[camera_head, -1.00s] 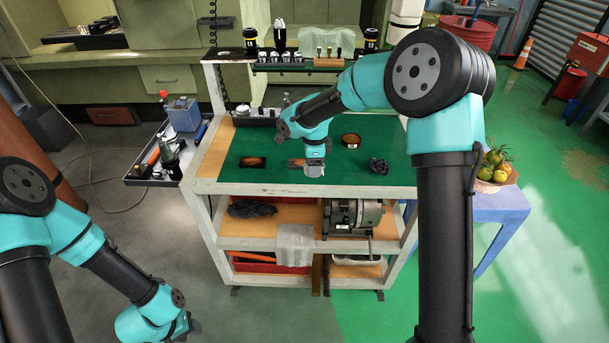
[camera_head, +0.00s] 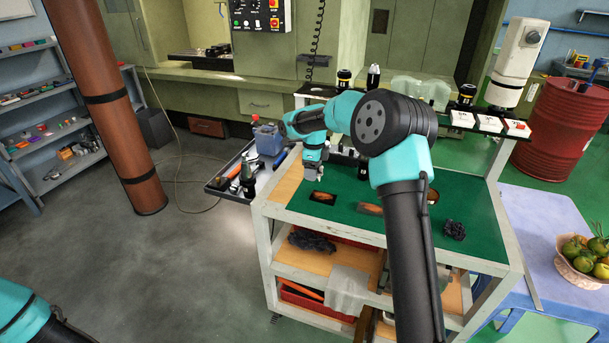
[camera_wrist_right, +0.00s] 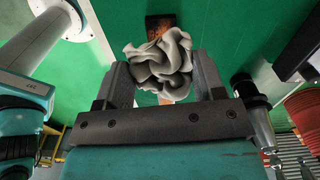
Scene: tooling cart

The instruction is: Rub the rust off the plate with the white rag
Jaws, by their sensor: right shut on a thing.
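My right gripper (camera_head: 313,187) is shut on a crumpled whitish rag, just behind a dark plate with orange-brown rust (camera_head: 322,198) on the cart's green top. In the right wrist view the rag (camera_wrist_right: 160,65) bulges between the two fingers. A dark, rust-marked plate (camera_wrist_right: 160,24) lies just beyond it, partly covered by the rag. I cannot tell whether the rag touches the top. A second rust-coloured plate (camera_head: 370,208) lies to the right, beside my right arm. My left gripper is out of view; only part of that arm shows at the lower left.
A dark crumpled cloth (camera_head: 454,231) and a round tin (camera_head: 433,196), partly behind my arm, sit at the right of the green top (camera_head: 475,205). A side tray (camera_head: 217,185) holds bottles and tools. A pale cloth (camera_head: 349,291) hangs below.

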